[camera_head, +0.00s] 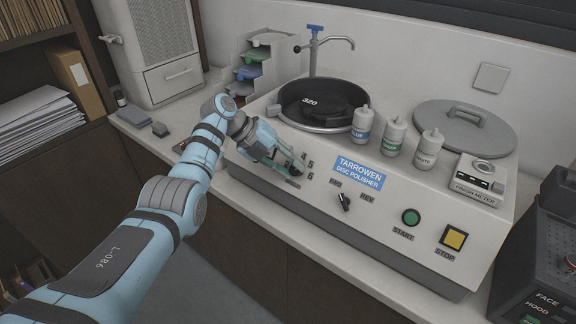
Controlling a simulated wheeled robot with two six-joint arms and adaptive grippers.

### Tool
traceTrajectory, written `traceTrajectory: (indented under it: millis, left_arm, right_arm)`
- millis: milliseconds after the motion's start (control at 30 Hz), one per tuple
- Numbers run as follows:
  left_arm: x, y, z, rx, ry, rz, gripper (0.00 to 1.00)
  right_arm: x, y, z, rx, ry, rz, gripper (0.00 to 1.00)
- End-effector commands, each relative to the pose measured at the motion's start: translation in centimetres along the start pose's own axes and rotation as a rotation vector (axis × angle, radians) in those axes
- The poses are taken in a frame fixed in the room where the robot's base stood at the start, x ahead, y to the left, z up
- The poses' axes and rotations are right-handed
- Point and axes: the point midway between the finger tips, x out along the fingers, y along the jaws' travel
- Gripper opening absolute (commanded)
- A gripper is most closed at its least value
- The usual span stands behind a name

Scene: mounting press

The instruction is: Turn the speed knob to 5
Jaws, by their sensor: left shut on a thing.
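The disc polisher (420,226) stands on the counter with its sloped front panel facing me. My left gripper (296,170) is at the left part of this panel, shut on what appears to be the speed knob. The fingers hide the knob, so its pointer cannot be read. A few scale digits (310,168) show just right of the fingers, too small to read surely. The FWD/REV switch (344,202) is further right on the panel. My right gripper is not in view.
A green START button (411,217) and a yellow STOP button (453,238) are on the panel's right. Bottles (395,137), a grey lid (465,128) and a finish meter (480,180) sit on top. A faucet (313,50) rises behind the black disc bowl (320,105).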

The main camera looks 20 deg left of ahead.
Motion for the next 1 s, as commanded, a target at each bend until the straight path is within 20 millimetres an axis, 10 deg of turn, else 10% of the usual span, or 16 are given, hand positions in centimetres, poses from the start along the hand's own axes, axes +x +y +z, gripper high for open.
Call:
traceTrajectory:
  millis: [167, 200, 333, 667, 1000]
  left_arm:
    - [0.0, 0.0, 0.0, -0.001, 0.001, 0.000, 0.00]
    - [0.0, 0.0, 0.0, -0.001, 0.001, 0.000, 0.29]
    - [0.0, 0.0, 0.0, -0.001, 0.001, 0.000, 0.48]
    - [-0.4, 0.0, 0.0, -0.002, 0.000, -0.001, 0.48]
    - [-8.5, 0.0, 0.1, -0.002, -0.003, -0.001, 0.48]
  right_arm:
    - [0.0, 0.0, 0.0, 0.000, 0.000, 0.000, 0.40]
    - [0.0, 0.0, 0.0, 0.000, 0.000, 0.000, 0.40]
    - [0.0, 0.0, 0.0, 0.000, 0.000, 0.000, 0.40]
    - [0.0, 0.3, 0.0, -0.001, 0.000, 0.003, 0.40]
    - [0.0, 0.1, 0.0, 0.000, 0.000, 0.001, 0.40]
